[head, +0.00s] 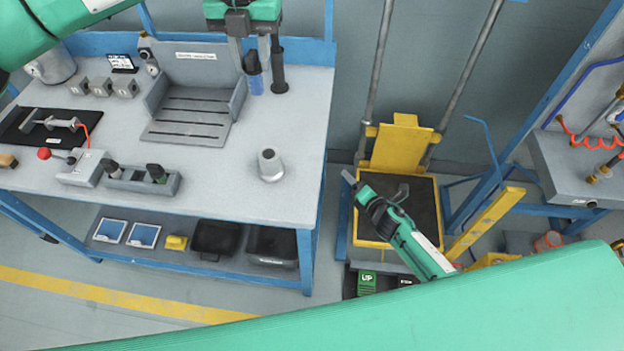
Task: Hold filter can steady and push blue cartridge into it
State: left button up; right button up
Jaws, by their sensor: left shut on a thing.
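My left gripper (252,62) is at the top of the view, over the back right of the bench, fingers pointing down. It is shut on the blue cartridge (256,85), which has a black upper part between the fingers. The cartridge is upright; I cannot tell whether its bottom touches the bench. A light grey round can with a narrower open top (271,165) stands upright near the bench's right edge and looks like the filter can. It is apart from the cartridge and no gripper touches it. My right gripper (375,186) is open and empty, over the yellow lift cart.
A dark cylinder (278,72) stands beside the cartridge. A grey slotted fixture (190,115) is left of it. The yellow cart (403,150) stands right of the bench (225,190). Bench surface around the can is clear.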

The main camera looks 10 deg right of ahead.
jog(key=w+a+r+n+t+y, duration=0.1)
jog(key=w+a+r+n+y, duration=0.15)
jog(key=r+n, duration=0.55)
jog(key=n+g+y, duration=0.3)
jog(key=n+y, duration=0.4)
jog(key=n, duration=0.3)
send_near(278, 166)
jog(key=shift+w+d, duration=0.15)
jog(key=shift+w, duration=0.45)
jog(key=shift+s+a+n, duration=0.15)
jog(key=shift+a+n, duration=0.15)
jog(key=x, duration=1.1)
jog(key=shift+a, duration=0.45)
jog(key=shift+c, duration=0.2)
jog(key=c, duration=1.1)
jog(key=shift+c, duration=0.2)
